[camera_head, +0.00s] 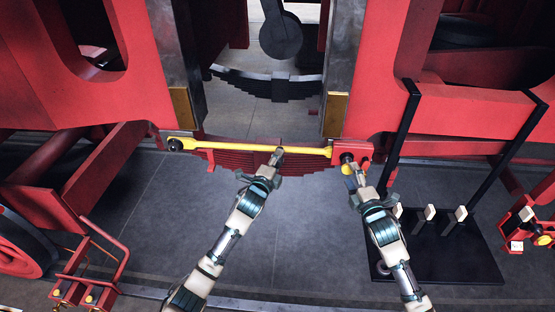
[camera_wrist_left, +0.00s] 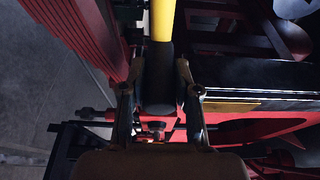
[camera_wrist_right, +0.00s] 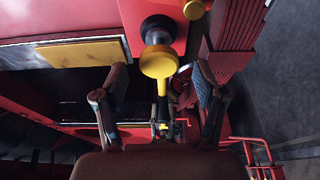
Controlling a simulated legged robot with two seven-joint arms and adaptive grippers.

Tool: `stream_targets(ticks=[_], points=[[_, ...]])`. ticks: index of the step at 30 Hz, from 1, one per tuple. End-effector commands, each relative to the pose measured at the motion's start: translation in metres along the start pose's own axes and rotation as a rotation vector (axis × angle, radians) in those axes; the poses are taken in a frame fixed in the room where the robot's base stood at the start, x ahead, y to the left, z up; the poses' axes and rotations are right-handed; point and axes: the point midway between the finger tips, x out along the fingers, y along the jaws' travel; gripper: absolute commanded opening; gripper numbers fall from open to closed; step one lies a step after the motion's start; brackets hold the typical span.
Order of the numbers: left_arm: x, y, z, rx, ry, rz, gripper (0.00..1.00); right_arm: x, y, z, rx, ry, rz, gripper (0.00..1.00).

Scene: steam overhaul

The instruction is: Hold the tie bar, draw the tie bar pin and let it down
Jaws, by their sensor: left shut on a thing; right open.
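The yellow tie bar (camera_head: 235,147) spans the gap between the red frame sides in the head view, roughly level. My left gripper (camera_head: 278,156) is shut on its dark grip section, which shows between the fingers in the left wrist view (camera_wrist_left: 158,85). The tie bar pin (camera_head: 347,159), with a black collar and yellow head, sits at the bar's right end. In the right wrist view its yellow head (camera_wrist_right: 158,62) is just ahead of the fingers. My right gripper (camera_head: 356,172) is open close to the pin, with nothing held between its fingers (camera_wrist_right: 160,85).
A black stand (camera_head: 440,250) with upright posts and several pale blocks is on the floor at right. A red rack (camera_head: 90,275) stands at lower left. A dark leaf spring (camera_head: 265,85) is behind the bar. The floor between is clear.

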Motion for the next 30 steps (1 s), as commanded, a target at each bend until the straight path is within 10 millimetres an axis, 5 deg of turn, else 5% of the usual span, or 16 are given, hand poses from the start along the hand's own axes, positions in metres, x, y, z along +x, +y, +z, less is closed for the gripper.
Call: stream_targets(ticks=[15, 24, 26, 30], points=[[0.0, -0.006, -0.002, 0.0, 0.004, -0.012, 0.0, 0.032, 0.002, 0.001, 0.0, 0.001, 0.001, 0.71], [0.0, -0.007, -0.002, 0.0, 0.004, -0.014, 0.0, 0.035, 0.001, 0.001, 0.0, 0.0, 0.0, 0.71], [0.0, -0.008, -0.002, 0.0, 0.004, -0.015, 0.0, 0.034, 0.001, 0.001, 0.0, 0.0, 0.0, 0.61], [0.0, -0.008, -0.002, 0.0, 0.004, -0.016, 0.0, 0.034, 0.001, 0.001, 0.0, 0.0, 0.0, 0.26]])
